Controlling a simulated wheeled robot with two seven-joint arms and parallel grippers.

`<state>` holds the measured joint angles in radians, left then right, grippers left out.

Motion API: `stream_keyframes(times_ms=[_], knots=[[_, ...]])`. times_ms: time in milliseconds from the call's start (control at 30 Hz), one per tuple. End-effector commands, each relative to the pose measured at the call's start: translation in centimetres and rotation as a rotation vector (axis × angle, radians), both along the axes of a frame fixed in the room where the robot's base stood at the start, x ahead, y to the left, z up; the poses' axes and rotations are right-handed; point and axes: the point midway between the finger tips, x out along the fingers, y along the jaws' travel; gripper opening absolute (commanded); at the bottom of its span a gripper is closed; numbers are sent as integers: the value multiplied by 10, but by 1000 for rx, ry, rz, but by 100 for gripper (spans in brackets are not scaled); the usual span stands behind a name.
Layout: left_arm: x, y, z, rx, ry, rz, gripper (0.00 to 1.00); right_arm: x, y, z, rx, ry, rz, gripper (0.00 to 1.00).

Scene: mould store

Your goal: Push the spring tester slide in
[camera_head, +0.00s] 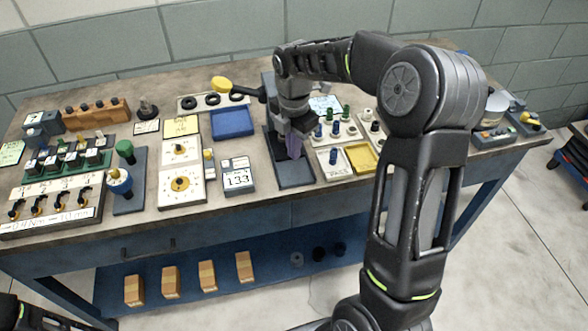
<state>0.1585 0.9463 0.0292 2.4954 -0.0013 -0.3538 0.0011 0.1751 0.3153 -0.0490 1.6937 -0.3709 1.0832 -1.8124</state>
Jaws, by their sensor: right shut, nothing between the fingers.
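My right gripper (295,148) points down over a dark flat base (296,181) near the middle of the bench. It is shut and empty, and its fingers look purplish. Behind it stands a dark upright body (268,88) with a dark arm that ends in a yellow knob (222,84) on the left. This dark unit looks like the spring tester. The gripper and wrist hide much of it, so I cannot tell which part is the slide, how far out it stands, or whether the fingers touch it. My left gripper is out of view.
A display box (238,178) reading 133 and a blue tray (232,123) lie left of the base. A white tray (336,163) and a yellow tray (361,157) lie right of it. Small coloured pegs stand behind these trays.

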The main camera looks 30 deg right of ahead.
Motion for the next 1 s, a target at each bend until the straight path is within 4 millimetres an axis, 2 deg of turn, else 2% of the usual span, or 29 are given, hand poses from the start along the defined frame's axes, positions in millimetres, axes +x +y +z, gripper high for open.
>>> stream_keyframes(times_ms=[100,633,1000], knots=[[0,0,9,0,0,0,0,-4,1,13,-1,-2,0,0],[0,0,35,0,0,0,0,-21,7,55,0,-1,0,0],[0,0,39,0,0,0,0,-25,9,62,0,0,0,0]])
